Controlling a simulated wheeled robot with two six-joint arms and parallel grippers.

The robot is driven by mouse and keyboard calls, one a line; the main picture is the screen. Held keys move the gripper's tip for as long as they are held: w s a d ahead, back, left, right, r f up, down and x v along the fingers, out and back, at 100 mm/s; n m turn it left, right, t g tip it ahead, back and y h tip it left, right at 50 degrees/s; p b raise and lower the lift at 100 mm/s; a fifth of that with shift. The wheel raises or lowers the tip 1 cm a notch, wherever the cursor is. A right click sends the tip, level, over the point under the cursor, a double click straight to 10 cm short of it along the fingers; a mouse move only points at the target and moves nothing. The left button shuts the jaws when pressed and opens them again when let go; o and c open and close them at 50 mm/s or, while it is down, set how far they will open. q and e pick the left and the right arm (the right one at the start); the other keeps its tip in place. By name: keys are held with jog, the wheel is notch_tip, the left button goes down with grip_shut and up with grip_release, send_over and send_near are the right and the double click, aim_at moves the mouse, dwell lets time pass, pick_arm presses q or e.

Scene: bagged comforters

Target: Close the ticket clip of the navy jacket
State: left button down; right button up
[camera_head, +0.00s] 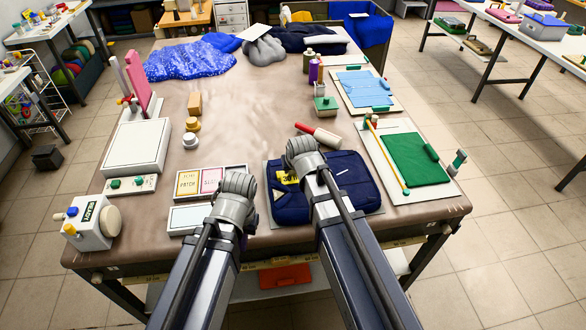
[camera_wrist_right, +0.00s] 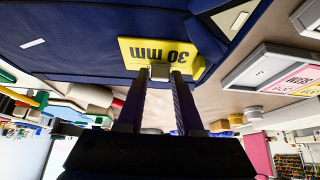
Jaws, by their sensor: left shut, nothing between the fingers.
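The navy jacket (camera_head: 345,172) lies folded on the table in front of me. A yellow ticket marked 30 mm (camera_head: 288,177) is on its left part and also shows upside down in the right wrist view (camera_wrist_right: 190,57). A small grey clip (camera_wrist_right: 160,72) is at the ticket's edge. My right gripper (camera_wrist_right: 161,80) is open, its two fingers apart with the clip between or just beyond their tips; contact is unclear. In the head view its wrist hides part of the jacket. My left gripper (camera_head: 235,187) is shut and empty, left of the jacket; its fingertips are hard to see.
Label cards (camera_head: 187,183) lie left of the jacket. A red-handled white roller (camera_head: 320,134) lies behind it. A board with a green cloth (camera_head: 416,158) is on the right. A white scale (camera_head: 138,148) and a dial box (camera_head: 92,222) stand on the left. The table's middle is clear.

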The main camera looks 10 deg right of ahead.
jog(key=o, duration=0.3)
jog(key=shift+o, duration=0.2)
jog(key=p+v, duration=0.6)
jog(key=v, duration=0.1)
jog(key=shift+s+r+p, duration=0.2)
jog(key=shift+r+p, duration=0.1)
jog(key=shift+r, duration=0.05)
jog(key=s+d+f+g, duration=0.2)
jog(key=s+d+g, duration=0.1)
jog(key=s, duration=0.3)
jog(key=s+d+f+g, duration=0.1)
jog(key=s+d+g, duration=0.2)
jog(key=s, duration=0.3)
jog(key=s+a+f+n+b, duration=0.1)
jog(key=a+f+b, duration=0.1)
jog(key=a, duration=0.1)
jog(key=s+a+f+n+h+b, duration=0.1)
jog(key=s+a+f+b, duration=0.1)
jog(key=a, duration=0.2)
jog(key=s+a+f+n+b, duration=0.1)
jog(key=s+a+f+b, duration=0.1)
jog(key=a, duration=0.2)
jog(key=shift+s+g, duration=0.1)
jog(key=shift+g, duration=0.2)
jog(key=shift+s+a+n, duration=0.1)
jog(key=shift+a+n, duration=0.05)
jog(key=shift+n, duration=0.15)
